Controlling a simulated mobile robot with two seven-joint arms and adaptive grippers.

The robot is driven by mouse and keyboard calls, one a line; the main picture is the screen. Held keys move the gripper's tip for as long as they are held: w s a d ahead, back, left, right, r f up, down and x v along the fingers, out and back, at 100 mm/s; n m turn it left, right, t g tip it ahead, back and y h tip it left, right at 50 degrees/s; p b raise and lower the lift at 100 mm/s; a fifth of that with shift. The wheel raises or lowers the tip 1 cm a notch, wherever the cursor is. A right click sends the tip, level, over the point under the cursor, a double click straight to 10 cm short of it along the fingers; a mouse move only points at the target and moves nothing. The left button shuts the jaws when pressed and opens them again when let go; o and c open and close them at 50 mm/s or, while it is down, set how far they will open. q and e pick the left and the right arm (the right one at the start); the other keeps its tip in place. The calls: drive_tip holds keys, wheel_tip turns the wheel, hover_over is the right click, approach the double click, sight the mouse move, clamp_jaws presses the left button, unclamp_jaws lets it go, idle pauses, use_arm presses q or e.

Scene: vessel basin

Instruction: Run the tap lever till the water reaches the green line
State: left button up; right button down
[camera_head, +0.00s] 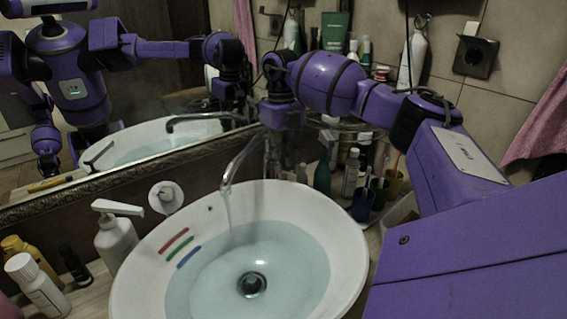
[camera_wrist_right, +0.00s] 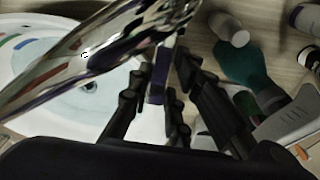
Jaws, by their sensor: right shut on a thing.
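The white oval basin (camera_head: 345,240) holds water (camera_head: 210,285), with a thin stream (camera_head: 228,212) falling from the chrome tap (camera_head: 236,168). On its left inner wall are a red line (camera_head: 174,240), the green line (camera_head: 180,249) below it and a blue line (camera_head: 189,257) lowest. The water's edge lies close to the blue and green lines; I cannot tell exactly where it meets green. My right gripper (camera_wrist_right: 158,95) is shut at the tap, with chrome (camera_wrist_right: 90,62) large in the wrist view. Its grip on the tap lever is mostly hidden. My left gripper shows only as a reflection.
A mirror (camera_head: 130,95) stands behind the basin. A white pump bottle (camera_head: 115,238) and yellow and white bottles (camera_head: 38,285) stand at left. Bottles (camera_head: 322,175) and cups (camera_head: 362,205) crowd the right rear, close to my right arm.

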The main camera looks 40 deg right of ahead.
drive_tip(key=shift+w+r+g, duration=0.1)
drive_tip(key=shift+w+g, duration=0.2)
drive_tip(key=shift+w, duration=0.05)
drive_tip(key=shift+r+g, duration=0.2)
drive_tip(key=shift+g, duration=0.2)
drive_tip(key=c, duration=1.6)
unclamp_jaws()
drive_tip(key=shift+c, duration=0.2)
wheel_tip(320, 180, up, 10)
